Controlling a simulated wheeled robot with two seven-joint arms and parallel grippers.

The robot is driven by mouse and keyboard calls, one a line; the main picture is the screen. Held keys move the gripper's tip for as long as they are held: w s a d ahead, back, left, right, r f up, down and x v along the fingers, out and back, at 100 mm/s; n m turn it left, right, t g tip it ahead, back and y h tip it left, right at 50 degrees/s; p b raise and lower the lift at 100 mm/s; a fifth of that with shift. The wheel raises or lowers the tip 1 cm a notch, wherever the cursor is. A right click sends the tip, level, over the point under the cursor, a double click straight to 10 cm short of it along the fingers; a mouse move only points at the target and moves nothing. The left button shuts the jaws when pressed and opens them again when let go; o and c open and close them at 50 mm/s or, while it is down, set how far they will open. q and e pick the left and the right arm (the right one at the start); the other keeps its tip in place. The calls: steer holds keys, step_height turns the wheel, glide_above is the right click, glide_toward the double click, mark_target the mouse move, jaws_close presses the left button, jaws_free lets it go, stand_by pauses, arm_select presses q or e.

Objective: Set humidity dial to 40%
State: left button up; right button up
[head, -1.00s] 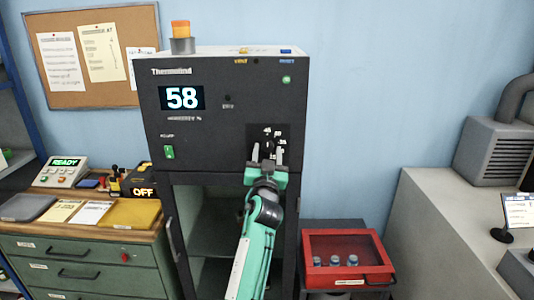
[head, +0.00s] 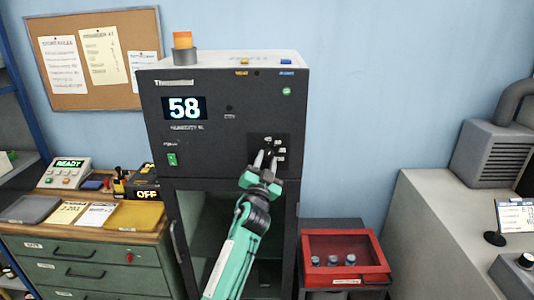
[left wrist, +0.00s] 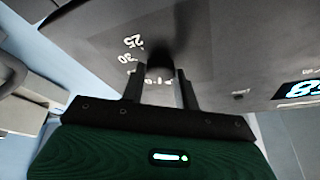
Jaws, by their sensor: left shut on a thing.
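The humidity dial is a dark round knob (left wrist: 160,52) on the black front of the cabinet (head: 215,140). Pale scale numbers, 25 and 30 among them, show beside it in the left wrist view. My left gripper (head: 265,158) is at the dial panel, with its two fingers shut on the knob from either side; it also shows in the left wrist view (left wrist: 159,82). The fingers hide much of the knob in the head view, and its pointer cannot be made out. The display (head: 184,108) reads 58. My right gripper is not in view.
A green switch (head: 172,159) is on the cabinet front, left of the dial. Below is the cabinet's glass-fronted compartment. A red case (head: 346,237) with several vials stands at the lower right. A green drawer bench (head: 90,270) is at the left.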

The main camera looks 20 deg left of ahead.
arm_select(q)
steer(key=m+p, duration=0.1)
steer(key=m+h+p, duration=0.1)
steer(key=m+p, duration=0.1)
steer(key=shift+a+r+m, duration=0.15)
steer(key=shift+r+m, duration=0.05)
steer(key=shift+m, duration=0.1)
steer(key=shift+f+m+g+h+p, duration=0.1)
steer(key=shift+m+g+h+p, duration=0.2)
steer(key=shift+m+h+p, duration=0.3)
steer(key=o, duration=1)
steer(key=shift+s, duration=0.1)
